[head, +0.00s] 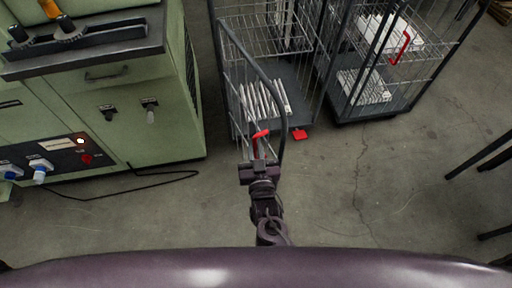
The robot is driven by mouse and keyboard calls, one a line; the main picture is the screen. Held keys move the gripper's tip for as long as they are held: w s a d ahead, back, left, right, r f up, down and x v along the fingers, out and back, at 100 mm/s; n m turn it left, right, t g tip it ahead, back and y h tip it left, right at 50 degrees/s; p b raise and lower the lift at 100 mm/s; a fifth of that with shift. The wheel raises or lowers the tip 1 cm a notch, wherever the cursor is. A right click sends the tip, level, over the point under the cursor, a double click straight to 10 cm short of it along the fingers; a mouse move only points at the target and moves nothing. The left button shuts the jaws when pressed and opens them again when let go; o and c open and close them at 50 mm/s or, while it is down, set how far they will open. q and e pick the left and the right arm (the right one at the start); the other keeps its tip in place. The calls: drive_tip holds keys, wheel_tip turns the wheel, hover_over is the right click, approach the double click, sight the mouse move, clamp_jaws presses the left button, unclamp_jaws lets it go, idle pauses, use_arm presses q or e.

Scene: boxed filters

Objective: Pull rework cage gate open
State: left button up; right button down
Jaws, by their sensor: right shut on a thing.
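The rework cage (307,110) is a dark-framed wire cage in the upper middle of the head view, with a row of white boxed filters (262,101) inside. A gate with a curved dark tube frame (268,79) stands at its near left side, with a red handle (256,146) low on it. My right gripper (259,163) is shut on the red handle; the fingertips partly cover it. I cannot tell how far the gate stands from the cage frame. My left gripper is not in view.
A second wire cage (372,112) with white boxes and a red handle (401,48) stands to the right. A green machine cabinet (150,129) stands at left, with a black cable (150,187) on the floor. Dark legs show at the right edge. The concrete floor between is clear.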

drive_tip(key=shift+w+r, duration=0.15)
drive_tip(key=c, duration=1.8)
unclamp_jaws()
drive_tip(key=s, duration=0.5)
drive_tip(key=s+d, duration=0.1)
drive_tip(key=s, duration=0.1)
drive_tip(key=shift+s, duration=0.35)
